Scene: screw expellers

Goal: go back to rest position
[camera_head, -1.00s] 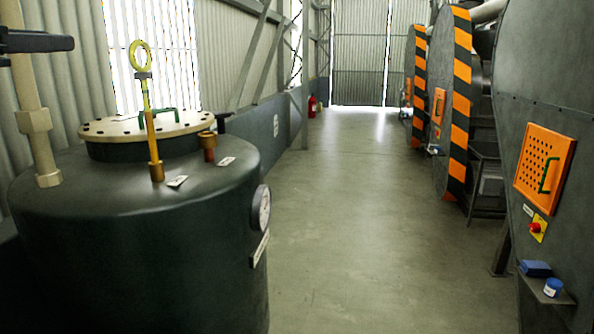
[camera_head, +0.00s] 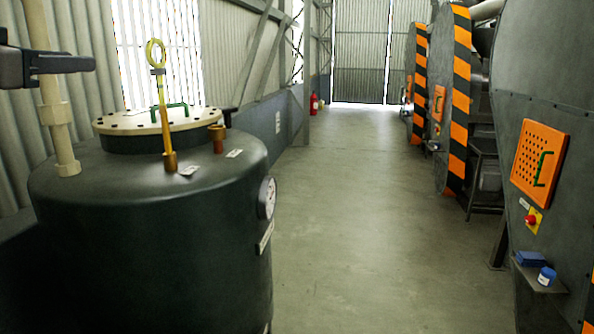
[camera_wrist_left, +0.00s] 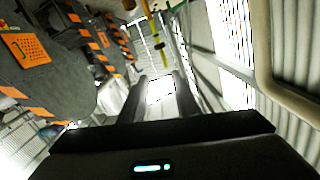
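My left gripper (camera_head: 88,64) reaches in from the left edge in the head view, dark grey, in front of a pale vertical pipe. In the left wrist view its two fingers (camera_wrist_left: 160,78) stand apart with a clear gap and nothing between them. A dark tank (camera_head: 150,230) with a pale bolted lid (camera_head: 125,124) stands below and to the right of the gripper. A yellow ring-topped rod (camera_head: 161,105) stands upright on the tank, apart from the gripper. My right gripper is not in view.
The pale pipe (camera_head: 52,100) rises close by the left gripper. On the right are large dark machines with striped rims (camera_head: 461,100), an orange panel (camera_head: 539,163) and a small shelf with a blue jar (camera_head: 546,277). The floor (camera_head: 370,220) between is clear.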

